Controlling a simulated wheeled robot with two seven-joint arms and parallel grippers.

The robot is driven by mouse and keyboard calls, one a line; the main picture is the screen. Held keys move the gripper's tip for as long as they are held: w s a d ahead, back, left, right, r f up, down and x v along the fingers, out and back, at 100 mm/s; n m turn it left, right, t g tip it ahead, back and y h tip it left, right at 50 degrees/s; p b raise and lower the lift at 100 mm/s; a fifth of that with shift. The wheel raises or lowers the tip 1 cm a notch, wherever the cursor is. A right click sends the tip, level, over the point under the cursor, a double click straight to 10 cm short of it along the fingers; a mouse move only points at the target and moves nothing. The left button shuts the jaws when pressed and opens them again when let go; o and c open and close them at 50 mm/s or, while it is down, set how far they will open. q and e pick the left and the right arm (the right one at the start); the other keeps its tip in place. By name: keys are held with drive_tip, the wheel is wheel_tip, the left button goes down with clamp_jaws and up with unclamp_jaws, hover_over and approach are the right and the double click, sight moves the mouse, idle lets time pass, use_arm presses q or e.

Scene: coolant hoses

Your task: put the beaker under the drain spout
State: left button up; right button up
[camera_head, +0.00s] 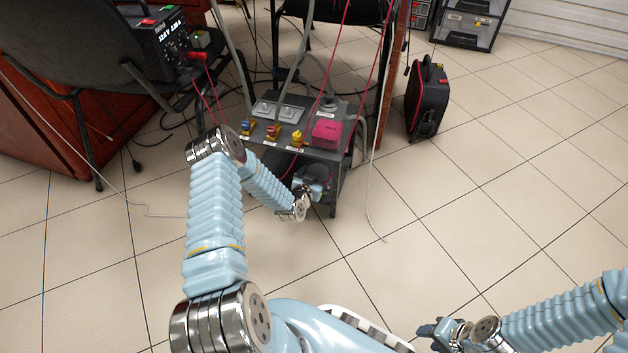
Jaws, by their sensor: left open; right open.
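A small dark table (318,152) stands in the middle of the view, with a lower shelf under its top. My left arm reaches across to its front, and my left gripper (315,190) is open at the front right of the space under the top. A rounded, partly see-through shape (317,171) shows just behind this gripper; it may be the beaker, but it is too small and too covered to be sure. I cannot make out the drain spout. My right gripper (430,332) is open and empty above the floor at the bottom right.
A black case (428,99) stands right of the table. The floor at right is clear.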

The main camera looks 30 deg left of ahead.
use_arm(q)
drive_tip(key=p+v, duration=0.2)
drive_tip(key=v, duration=0.9)
drive_tip(key=s+d+f+g+h, duration=0.1)
drive_tip(key=s+d+g+h, duration=0.15)
drive_tip(key=d, duration=0.55)
drive_tip(key=s+d+f+g+h, duration=0.1)
drive_tip(key=s+d+g+h, duration=0.2)
drive_tip(key=d, duration=0.4)
drive_tip(key=s+d+r+g, duration=0.2)
drive_tip(key=s+d+g, duration=0.6)
drive_tip(key=s, duration=0.6)
drive_tip(key=shift+s+d+n, duration=0.2)
drive_tip(key=shift+d+n, duration=0.1)
drive_tip(key=shift+d, duration=0.3)
